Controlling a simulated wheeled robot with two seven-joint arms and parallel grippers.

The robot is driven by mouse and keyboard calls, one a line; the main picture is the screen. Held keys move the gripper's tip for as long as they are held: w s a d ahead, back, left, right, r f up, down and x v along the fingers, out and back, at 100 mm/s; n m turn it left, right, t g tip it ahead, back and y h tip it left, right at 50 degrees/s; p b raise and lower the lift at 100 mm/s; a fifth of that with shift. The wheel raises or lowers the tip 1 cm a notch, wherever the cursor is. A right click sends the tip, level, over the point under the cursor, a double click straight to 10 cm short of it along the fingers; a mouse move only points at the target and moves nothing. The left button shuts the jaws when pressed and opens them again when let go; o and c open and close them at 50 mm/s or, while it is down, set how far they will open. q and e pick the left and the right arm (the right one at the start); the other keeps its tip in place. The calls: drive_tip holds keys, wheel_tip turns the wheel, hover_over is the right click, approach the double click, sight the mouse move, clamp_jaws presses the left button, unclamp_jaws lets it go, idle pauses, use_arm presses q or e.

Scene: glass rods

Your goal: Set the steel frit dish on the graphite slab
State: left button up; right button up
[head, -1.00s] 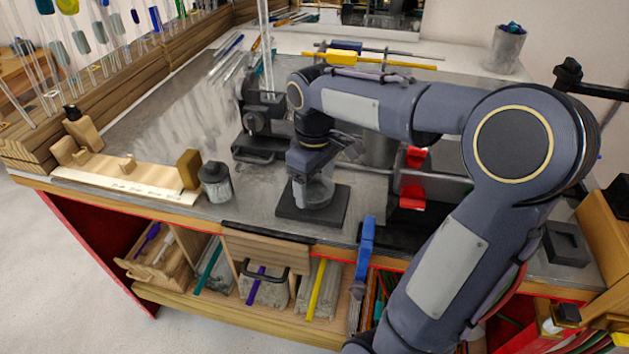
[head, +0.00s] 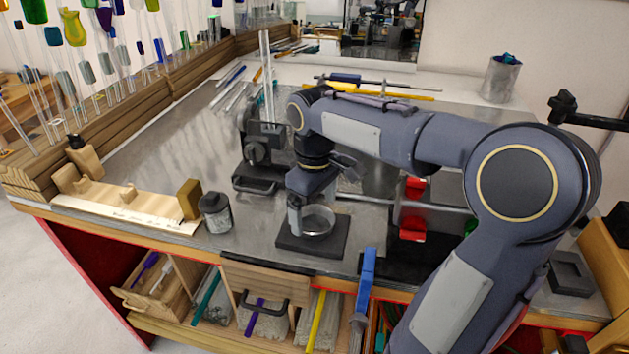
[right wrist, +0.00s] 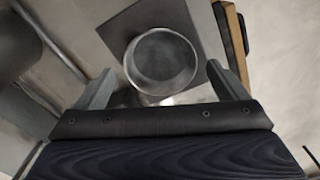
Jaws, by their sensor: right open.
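The steel frit dish (head: 319,221) is a small round metal dish resting on the dark square graphite slab (head: 298,244) near the bench's front edge. My right gripper (head: 309,208) is just above and behind the dish, open. In the right wrist view the dish (right wrist: 160,62) lies between the open fingertips (right wrist: 165,72), with the slab (right wrist: 122,20) under it and a gap on each side of the dish. My left gripper is not in view.
A small lidded jar (head: 215,213) stands left of the slab. A black device (head: 262,150) stands behind it. A red clamp block (head: 413,210) on a steel rod is to the right. A wooden rack (head: 130,203) lies at the left front.

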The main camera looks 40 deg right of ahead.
sight(314, 227)
wheel_tip(314, 227, up, 10)
drive_tip(key=s+a+f+m+t+y, duration=0.3)
drive_tip(key=s+a+f+m+t, duration=0.2)
drive_tip(key=s+a+f, duration=0.6)
drive_tip(key=s+f, duration=0.2)
drive_tip(key=s, duration=0.1)
drive_tip(key=shift+s+a+f+t+y, duration=0.3)
drive_tip(key=shift+s+a+f+y, duration=0.05)
drive_tip(key=shift+s+f+y, duration=0.05)
